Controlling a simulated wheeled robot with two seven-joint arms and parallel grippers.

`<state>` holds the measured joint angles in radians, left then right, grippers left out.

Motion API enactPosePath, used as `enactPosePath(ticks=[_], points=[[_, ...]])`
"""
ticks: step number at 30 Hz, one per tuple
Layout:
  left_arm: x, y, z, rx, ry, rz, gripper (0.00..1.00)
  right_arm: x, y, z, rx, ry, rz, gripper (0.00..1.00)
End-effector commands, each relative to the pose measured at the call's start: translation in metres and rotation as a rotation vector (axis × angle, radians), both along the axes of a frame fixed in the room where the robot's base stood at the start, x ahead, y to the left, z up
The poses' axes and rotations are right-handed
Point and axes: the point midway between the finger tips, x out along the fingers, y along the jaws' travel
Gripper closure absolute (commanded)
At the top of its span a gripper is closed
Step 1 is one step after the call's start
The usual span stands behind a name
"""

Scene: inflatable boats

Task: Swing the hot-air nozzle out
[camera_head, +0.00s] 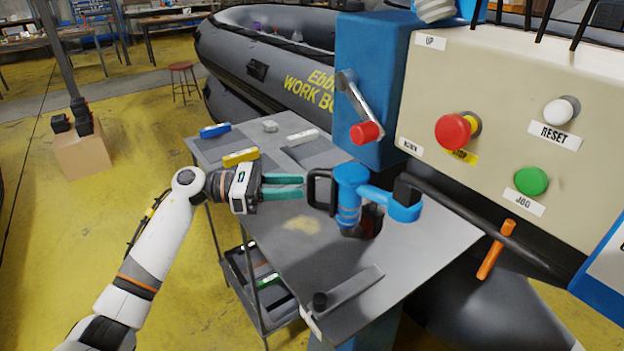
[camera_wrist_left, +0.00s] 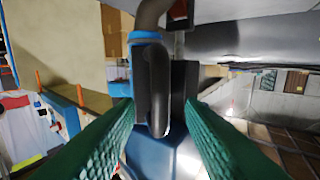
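The blue hot-air nozzle (camera_head: 350,195) stands at the right part of the grey metal table, below the control panel. A black loop handle (camera_head: 313,190) sticks out on its left side, and a blue arm runs right to a black end. In the left wrist view the handle (camera_wrist_left: 158,90) shows between the two spread fingers (camera_wrist_left: 160,110). The fingers look apart from it, and I cannot tell how far the handle reaches between them. My right gripper is in neither view.
The control panel (camera_head: 470,75) carries a red button (camera_head: 453,132), a green button and a white one. A red-knobbed lever (camera_head: 365,132) hangs on the blue housing. Blue, yellow and white items lie on the table's far end. A grey inflatable boat (camera_head: 265,60) is behind.

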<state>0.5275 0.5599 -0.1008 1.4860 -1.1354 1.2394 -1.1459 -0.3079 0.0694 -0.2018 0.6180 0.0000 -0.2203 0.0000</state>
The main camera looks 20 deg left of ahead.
Motion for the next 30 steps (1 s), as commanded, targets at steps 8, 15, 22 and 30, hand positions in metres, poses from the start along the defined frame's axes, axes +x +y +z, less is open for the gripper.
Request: enactPosePath(ticks=[8, 15, 22, 30], points=[[0.012, -0.037, 0.002, -0.003, 0.001, -0.001, 0.64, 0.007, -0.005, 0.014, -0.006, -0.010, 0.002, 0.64], [0.014, -0.043, 0.000, -0.001, 0.001, 0.001, 0.64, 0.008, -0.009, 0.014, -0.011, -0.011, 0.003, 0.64], [0.014, -0.042, 0.000, -0.002, 0.002, 0.001, 0.78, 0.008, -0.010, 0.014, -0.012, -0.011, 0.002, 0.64], [0.014, -0.042, 0.000, -0.002, 0.002, 0.001, 1.00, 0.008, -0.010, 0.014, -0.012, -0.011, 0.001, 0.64]])
